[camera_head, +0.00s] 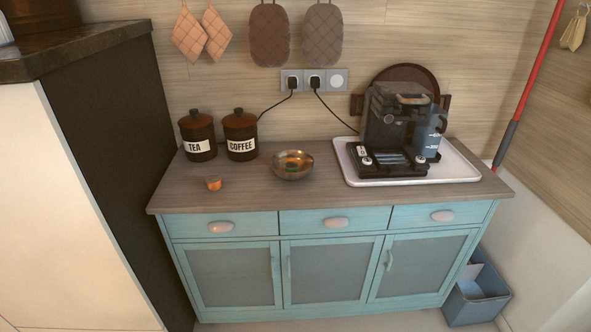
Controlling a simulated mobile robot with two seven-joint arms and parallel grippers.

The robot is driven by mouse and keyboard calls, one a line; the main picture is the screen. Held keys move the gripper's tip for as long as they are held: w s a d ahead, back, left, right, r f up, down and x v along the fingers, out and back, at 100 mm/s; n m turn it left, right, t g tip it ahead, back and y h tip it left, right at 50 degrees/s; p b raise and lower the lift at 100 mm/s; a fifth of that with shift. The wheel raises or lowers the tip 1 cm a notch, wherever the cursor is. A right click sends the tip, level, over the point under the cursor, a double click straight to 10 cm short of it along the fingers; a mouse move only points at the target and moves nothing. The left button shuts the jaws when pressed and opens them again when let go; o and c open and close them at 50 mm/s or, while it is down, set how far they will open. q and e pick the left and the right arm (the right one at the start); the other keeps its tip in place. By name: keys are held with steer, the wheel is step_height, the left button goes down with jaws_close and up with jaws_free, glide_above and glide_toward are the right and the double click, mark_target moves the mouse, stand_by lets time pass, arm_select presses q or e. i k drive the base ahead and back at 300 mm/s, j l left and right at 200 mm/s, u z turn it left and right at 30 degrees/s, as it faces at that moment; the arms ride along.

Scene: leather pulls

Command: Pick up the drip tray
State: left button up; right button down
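A black coffee machine (387,118) stands on a white tray (459,171) at the right end of the wooden counter. At its front base is a dark drip tray (393,158) with a lighter metallic top, sitting in place low on the machine. A clear bluish water tank (432,133) is at the machine's right side. Neither of my grippers shows in the head view.
A metal bowl (293,165) with something inside sits mid-counter. Tea (198,136) and coffee (240,135) canisters stand at the back left, and a small orange item (213,183) lies near the front left. The counter (320,199) front is mostly clear.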

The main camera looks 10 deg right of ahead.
mark_target(395, 161)
steer(key=i+l, duration=0.15)
steer(key=l, duration=0.2)
steer(key=i+l+u, duration=0.15)
steer(key=l, duration=0.2)
steer(key=i+l, duration=0.1)
steer(key=l, duration=0.25)
steer(key=i+l+u, duration=0.1)
steer(key=l, duration=0.25)
steer(key=i+l+u, duration=0.1)
steer(key=l, duration=0.3)
